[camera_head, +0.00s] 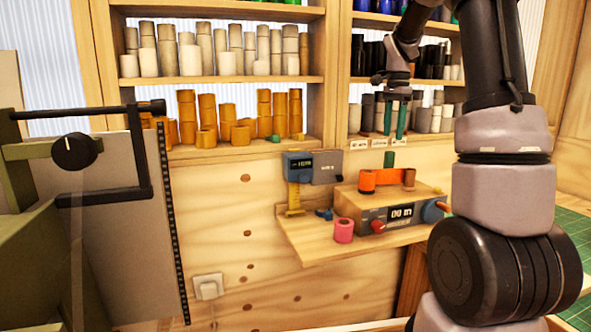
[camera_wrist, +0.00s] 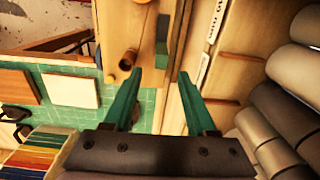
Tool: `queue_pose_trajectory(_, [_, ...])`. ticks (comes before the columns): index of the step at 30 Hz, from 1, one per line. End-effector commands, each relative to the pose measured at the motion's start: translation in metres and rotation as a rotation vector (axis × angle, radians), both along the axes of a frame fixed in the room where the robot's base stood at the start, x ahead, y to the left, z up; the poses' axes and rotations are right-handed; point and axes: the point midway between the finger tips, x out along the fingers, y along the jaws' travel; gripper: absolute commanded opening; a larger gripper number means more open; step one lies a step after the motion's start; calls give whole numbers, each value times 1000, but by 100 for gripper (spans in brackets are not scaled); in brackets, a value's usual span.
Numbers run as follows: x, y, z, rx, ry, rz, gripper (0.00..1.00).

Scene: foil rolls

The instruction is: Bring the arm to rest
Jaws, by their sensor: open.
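My gripper (camera_head: 393,134) hangs with its green fingers pointing down in front of the right-hand shelf. It also shows in the wrist view (camera_wrist: 160,73), where the two fingers stand apart with nothing between them. My arm is raised and bent on the right side of the head view. Dark and grey rolls (camera_wrist: 285,77) lie close at the right edge of the wrist view. The fingers look apart from them.
Shelves hold cream rolls (camera_head: 202,55) and gold rolls (camera_head: 187,110). A green cutting mat (camera_wrist: 60,115) lies left in the wrist view.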

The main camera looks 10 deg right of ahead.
Motion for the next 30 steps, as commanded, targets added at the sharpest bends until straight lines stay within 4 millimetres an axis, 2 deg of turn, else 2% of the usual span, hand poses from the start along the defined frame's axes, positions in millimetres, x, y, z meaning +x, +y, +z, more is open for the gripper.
queue_pose_trajectory(5, [-42, 29, 35, 25, -111, 159, 57])
queue_pose_trajectory(9, [-90, 59, 59, 30, -232, 341, 57])
queue_pose_trajectory(13, [-136, 85, 71, 13, -341, 508, 57])
queue_pose_trajectory(18, [-196, 113, 73, -41, -481, 714, 57])
queue_pose_trajectory(21, [-224, 125, 68, -80, -546, 813, 57])
queue_pose_trajectory(25, [-249, 134, 60, -124, -605, 902, 57])
queue_pose_trajectory(30, [-261, 139, 55, -151, -635, 950, 57])
